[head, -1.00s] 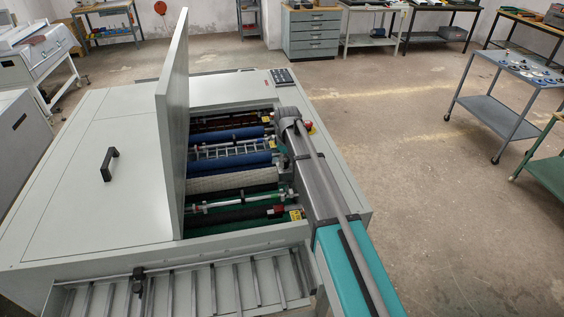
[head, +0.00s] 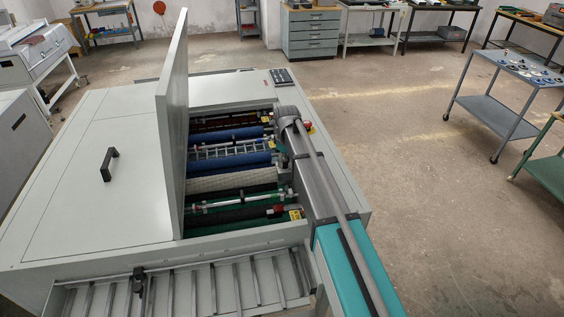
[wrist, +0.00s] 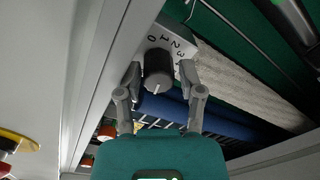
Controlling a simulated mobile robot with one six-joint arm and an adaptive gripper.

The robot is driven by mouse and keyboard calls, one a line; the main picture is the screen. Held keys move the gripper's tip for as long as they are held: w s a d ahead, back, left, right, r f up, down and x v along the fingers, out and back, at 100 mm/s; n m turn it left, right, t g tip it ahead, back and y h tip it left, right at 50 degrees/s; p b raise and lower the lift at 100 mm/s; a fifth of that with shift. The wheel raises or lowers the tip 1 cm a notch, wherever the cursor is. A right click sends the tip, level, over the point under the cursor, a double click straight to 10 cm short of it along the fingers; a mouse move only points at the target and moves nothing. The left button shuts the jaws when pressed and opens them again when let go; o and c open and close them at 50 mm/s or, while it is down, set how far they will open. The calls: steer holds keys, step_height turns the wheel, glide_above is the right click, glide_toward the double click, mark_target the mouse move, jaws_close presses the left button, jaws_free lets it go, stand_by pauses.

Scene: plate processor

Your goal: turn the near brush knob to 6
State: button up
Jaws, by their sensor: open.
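The near brush knob (wrist: 158,72) is a dark round knob with a white pointer line, in the wrist view. It sits on a pale dial plate (wrist: 184,46) with the digits 0, 1, 2 and 3 readable; the further marks are hidden or unclear. The pointer line shows on the knob's lower side in the picture, and I cannot tell which number it stands at. My gripper (wrist: 160,84) is open, with one finger on each side of the knob. I cannot tell whether the fingers touch it. In the head view my arm hides the knob.
The plate processor (head: 85,190) has its lid (head: 173,120) standing upright. Rollers (head: 230,160) lie in the open bay left of my arm. The bay's metal edge runs close beside the knob in the wrist view. A red button (head: 308,127) is near my arm's end.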

mark_target(285, 160)
steer(key=shift+w+r+p, duration=0.1)
steer(key=shift+r+p, duration=2.1)
steer(key=shift+r, duration=0.2)
